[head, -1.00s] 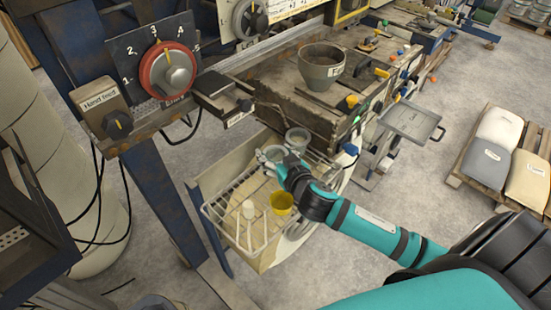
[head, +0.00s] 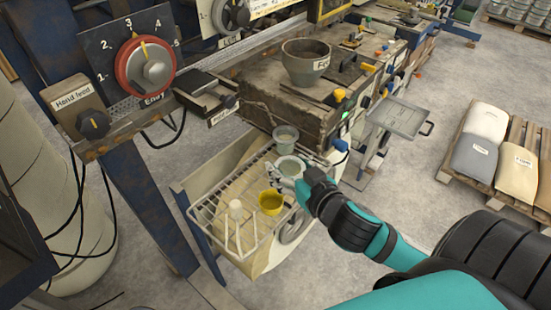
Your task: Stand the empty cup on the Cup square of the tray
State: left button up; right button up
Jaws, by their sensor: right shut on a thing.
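My right gripper (head: 291,180) is shut on a grey cup (head: 291,166), which it holds upright at the right side of the wire rack. The inside of this cup looks pale; I cannot tell for sure that it is empty. A second grey cup (head: 286,136) stands just behind it. My left gripper is out of view.
A machine bench with a grey pot (head: 306,62) stands behind the cups. A dial panel (head: 146,66) is at the left. Open floor lies around the tray stand, before a pallet of sacks (head: 480,140).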

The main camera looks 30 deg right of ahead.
aim_at(286, 164)
jog(key=p+v, duration=0.2)
jog(key=v, duration=0.1)
jog(key=shift+s+d+f, duration=0.15)
jog(key=shift+s+d, duration=0.1)
jog(key=shift+s+p, duration=0.6)
jog(key=shift+s, duration=0.35)
